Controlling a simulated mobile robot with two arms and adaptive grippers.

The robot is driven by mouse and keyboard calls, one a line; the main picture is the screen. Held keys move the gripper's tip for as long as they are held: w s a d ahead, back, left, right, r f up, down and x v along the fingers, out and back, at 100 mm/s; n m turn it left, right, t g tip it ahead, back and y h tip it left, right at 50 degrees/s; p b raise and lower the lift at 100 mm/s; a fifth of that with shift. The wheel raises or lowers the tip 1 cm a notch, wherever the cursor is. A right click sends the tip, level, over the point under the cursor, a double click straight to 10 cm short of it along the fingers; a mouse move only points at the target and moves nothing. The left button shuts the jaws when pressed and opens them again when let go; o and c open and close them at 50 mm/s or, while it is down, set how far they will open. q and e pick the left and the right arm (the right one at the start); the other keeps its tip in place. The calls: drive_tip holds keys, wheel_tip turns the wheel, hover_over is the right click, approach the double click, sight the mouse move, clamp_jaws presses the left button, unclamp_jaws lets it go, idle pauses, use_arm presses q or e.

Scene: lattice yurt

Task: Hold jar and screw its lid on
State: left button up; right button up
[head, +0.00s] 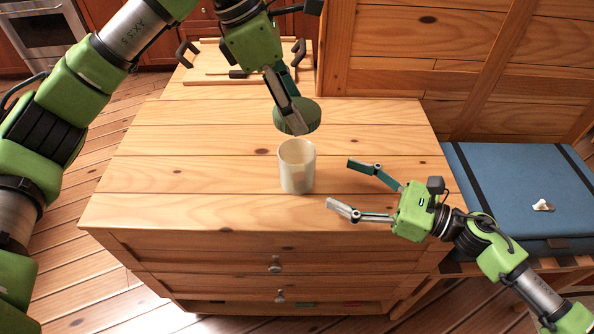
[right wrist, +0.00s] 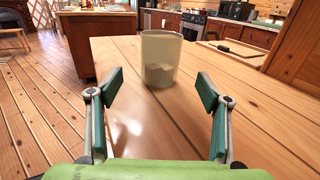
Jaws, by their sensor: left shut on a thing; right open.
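An open, cream translucent jar (head: 297,168) stands upright on the wooden chest top, with something pale inside. In the right wrist view the jar (right wrist: 161,60) stands ahead of my right gripper, beyond its fingertips. My left gripper (head: 291,112) is shut on a round green lid (head: 312,113), held behind and above the jar, apart from it. The fingers hide part of the lid. My right gripper (head: 340,184) is open and empty to the right of the jar. Its two fingers also show in the right wrist view (right wrist: 158,98), spread wide.
A wooden tray (head: 232,84) with dark handles lies at the back of the chest top (head: 180,180). A blue cushion (head: 510,185) with a small pale item (head: 543,206) is at the right. A wooden panel (head: 400,60) rises behind. The chest top left of the jar is clear.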

sight(297, 167)
use_arm(q)
drive_tip(key=shift+w, duration=0.1)
use_arm(e)
drive_tip(key=shift+w+a, duration=0.2)
drive_tip(key=x, duration=1.1)
drive_tip(key=shift+w+a, duration=0.2)
drive_tip(key=shift+a, duration=0.05)
drive_tip(key=c, duration=1.7)
use_arm(q)
drive_tip(key=shift+f, duration=2.5)
drive_tip(key=shift+f, duration=0.85)
drive_tip(key=shift+f, duration=0.55)
